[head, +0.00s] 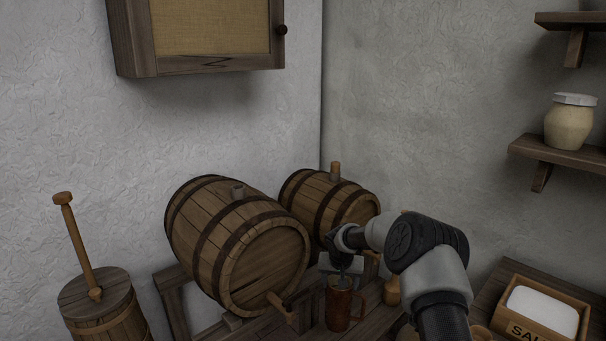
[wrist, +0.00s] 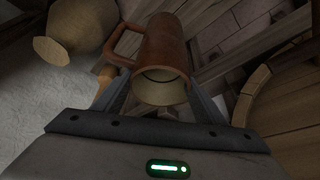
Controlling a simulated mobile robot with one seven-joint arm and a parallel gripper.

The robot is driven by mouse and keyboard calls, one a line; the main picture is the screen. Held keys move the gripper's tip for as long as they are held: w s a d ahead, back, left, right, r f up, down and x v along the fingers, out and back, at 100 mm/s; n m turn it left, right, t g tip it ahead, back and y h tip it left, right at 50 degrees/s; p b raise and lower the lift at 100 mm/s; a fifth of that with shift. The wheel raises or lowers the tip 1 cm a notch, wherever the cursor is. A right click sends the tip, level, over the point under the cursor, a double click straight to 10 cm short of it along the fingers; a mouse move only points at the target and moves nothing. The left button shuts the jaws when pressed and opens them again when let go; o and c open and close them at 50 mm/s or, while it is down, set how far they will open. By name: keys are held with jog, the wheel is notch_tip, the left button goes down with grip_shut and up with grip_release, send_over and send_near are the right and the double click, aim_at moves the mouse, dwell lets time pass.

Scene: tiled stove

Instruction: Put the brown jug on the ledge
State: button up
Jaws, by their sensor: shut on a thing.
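The brown jug (head: 338,308) is a reddish-brown mug shape with a side handle. In the head view it is upright at the lower middle, in front of the small barrel. My gripper (head: 343,268) is above it, fingers pointing down. In the wrist view the jug (wrist: 166,45) lies between the two fingers of my gripper (wrist: 160,98), its pale open mouth toward the camera and its handle to the left. The gripper is shut on it. I cannot tell whether the jug's base touches the wood below. No stove ledge is recognisable in these views.
A large barrel (head: 235,245) and a smaller barrel (head: 325,203) lie on a wooden rack close by. A salt box (head: 540,312) stands lower right. A wall shelf (head: 565,153) at right bears a pale jar (head: 570,124). A churn (head: 100,305) stands left.

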jog(key=s+d+r+n+y, duration=0.1)
jog(key=s+r, duration=0.6)
jog(key=s, duration=0.4)
jog(key=s+r+n, duration=0.1)
jog(key=s+r, duration=0.7)
jog(key=s, duration=0.3)
jog(key=p+v, duration=2.1)
jog(key=p, duration=0.2)
jog(key=shift+s, duration=0.35)
jog(key=shift+f, duration=0.15)
jog(key=shift+d, duration=0.15)
